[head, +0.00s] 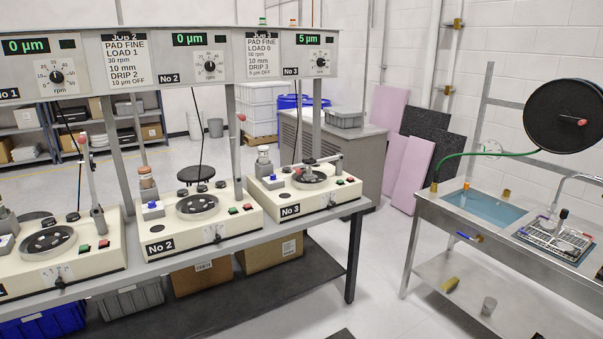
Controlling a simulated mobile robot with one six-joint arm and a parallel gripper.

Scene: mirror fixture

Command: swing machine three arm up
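Machine No 3 (292,211) is a cream polishing unit at the right end of the bench in the head view. Its arm (325,160) lies about level, reaching from a short post at the machine's right side over the round plate (309,181). A dark fitting sits on the plate under the arm; small details there are hard to make out. On machine No 2 (160,247) the arm (237,150) stands upright with a red knob on top. The leftmost machine's arm (90,175) also stands up. My gripper is not in view.
The bench (235,249) carries the machines under an overhead display panel (265,53); its No 3 readout shows 5 µm. Posts rise behind the machines. A steel sink table (480,234) stands at right. Clear floor lies between the two benches.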

